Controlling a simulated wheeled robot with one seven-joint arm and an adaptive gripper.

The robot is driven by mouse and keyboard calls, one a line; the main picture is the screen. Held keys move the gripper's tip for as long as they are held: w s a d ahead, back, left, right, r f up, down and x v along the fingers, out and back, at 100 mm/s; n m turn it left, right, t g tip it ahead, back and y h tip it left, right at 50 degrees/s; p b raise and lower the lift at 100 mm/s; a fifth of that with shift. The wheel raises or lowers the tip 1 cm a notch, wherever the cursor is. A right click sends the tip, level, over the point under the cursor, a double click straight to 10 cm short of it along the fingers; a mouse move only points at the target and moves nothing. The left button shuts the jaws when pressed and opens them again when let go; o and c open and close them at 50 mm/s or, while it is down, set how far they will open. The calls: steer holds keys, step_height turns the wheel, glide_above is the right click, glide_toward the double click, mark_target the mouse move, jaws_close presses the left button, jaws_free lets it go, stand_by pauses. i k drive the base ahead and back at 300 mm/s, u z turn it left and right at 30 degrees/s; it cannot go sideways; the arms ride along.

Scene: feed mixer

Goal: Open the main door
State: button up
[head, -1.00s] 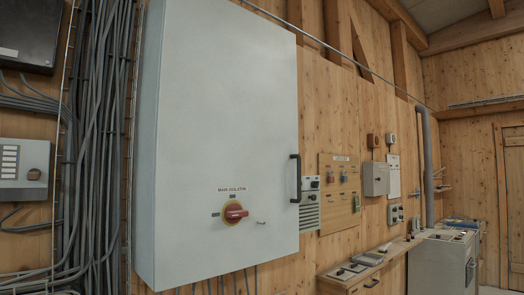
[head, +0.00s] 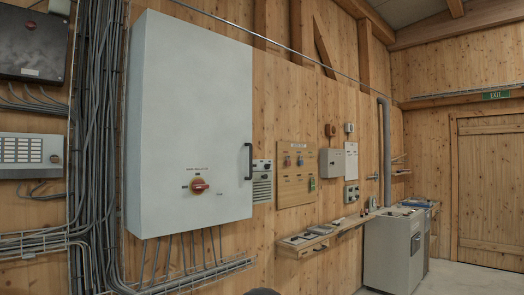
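A large grey wall cabinet (head: 165,120) fills the left-centre of the head view. Its front door is closed, with a black bar handle (head: 248,161) upright along the right edge. A red rotary isolator switch (head: 199,186) sits low on that door under a label, with a small keyhole or latch to its right. A wooden plank door (head: 490,190) stands shut at the far right under a green exit sign (head: 496,95). My gripper is not in view. A dark rounded shape at the bottom edge is too cropped to identify.
A wooden shelf (head: 310,240) with small items runs along the wall right of the cabinet. A pale floor unit (head: 390,250) stands at its end. Bundled cables (head: 90,150) and a cable tray (head: 180,283) lie left of and below the cabinet. Open floor shows at lower right.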

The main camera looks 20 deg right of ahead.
mark_target(195, 120)
steer(key=z, duration=1.2)
steer(key=i, duration=1.4)
steer(key=u, duration=0.45)
